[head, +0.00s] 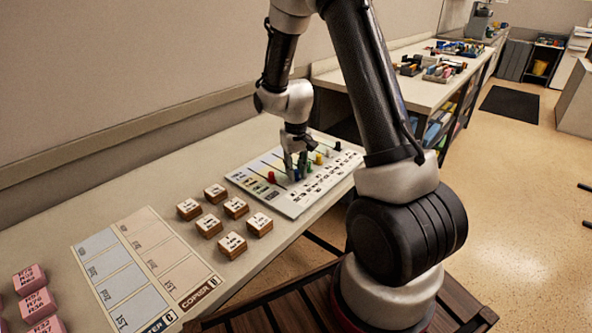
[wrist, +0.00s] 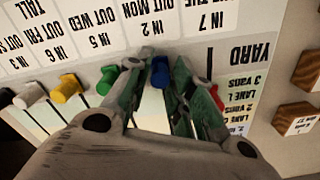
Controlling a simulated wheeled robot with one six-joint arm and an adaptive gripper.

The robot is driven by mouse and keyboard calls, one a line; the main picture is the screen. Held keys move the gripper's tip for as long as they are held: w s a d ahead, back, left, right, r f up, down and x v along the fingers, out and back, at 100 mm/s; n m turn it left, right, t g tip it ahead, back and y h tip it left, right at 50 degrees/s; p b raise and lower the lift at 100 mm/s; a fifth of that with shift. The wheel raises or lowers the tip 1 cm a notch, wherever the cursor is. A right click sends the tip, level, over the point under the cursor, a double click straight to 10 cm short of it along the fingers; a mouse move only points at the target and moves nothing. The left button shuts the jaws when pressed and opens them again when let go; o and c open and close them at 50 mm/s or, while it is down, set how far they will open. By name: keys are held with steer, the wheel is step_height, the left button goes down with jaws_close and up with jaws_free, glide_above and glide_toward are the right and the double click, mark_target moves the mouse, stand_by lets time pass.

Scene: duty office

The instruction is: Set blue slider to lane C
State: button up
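The white slider board (head: 250,184) lies on the desk, with a row of colored knobs on slots. My gripper (head: 296,160) points down at it, with its fingers at the blue slider (head: 296,175). In the wrist view, the blue knob (wrist: 160,72) shows between my two fingertips (wrist: 166,62). I cannot tell whether both fingers touch it. The red knob (head: 271,176) is on one side, the green knob (wrist: 107,78) on the other. The blue slider's lane label is hidden.
Yellow (wrist: 68,88) and white (wrist: 30,95) knobs stand beyond the green one, and a black knob (head: 337,146) is at the far end. Several wooden blocks (head: 209,225) lie left of the board. A printed sheet (head: 145,262) and pink blocks (head: 37,304) are nearer.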

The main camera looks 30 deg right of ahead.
mark_target(273, 167)
jaws_close()
steer(key=w+a, duration=0.1)
steer(key=w, duration=0.2)
steer(key=w+a, duration=0.1)
steer(key=w, duration=0.2)
steer(key=w+a, duration=0.1)
steer(key=w, duration=0.2)
steer(key=shift+w+a, duration=0.2)
steer(key=shift+a, duration=0.2)
steer(key=o, duration=0.6)
jaws_free()
steer(key=shift+c, duration=0.2)
step_height(273, 167, up, 12)
steer(key=shift+s, duration=0.1)
